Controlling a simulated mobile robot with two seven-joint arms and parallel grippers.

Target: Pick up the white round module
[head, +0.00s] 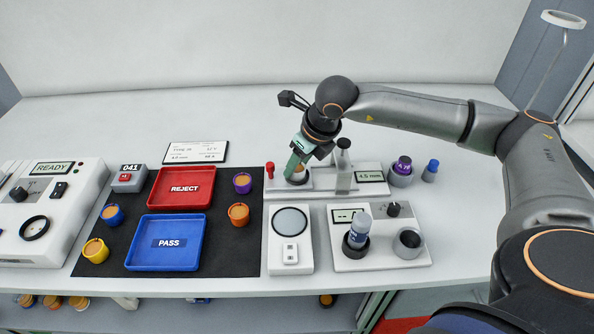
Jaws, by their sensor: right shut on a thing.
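My right gripper (294,167) reaches down from the upper right to the press-like fixture (318,182) at the back middle of the table. Its greenish fingers are shut on a small round module (298,176) at the fixture's left end. The module shows a pale side and an orange-brown top; the fingers partly cover it. I cannot tell whether it still touches the fixture. My left gripper is out of view.
A red REJECT tray (181,204) and blue PASS tray (200,245) lie on the black mat (229,261), with coloured round modules beside them. A scale-like device (304,266) and a white unit with a bottle (357,232) stand in front. The READY machine (70,225) stands left.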

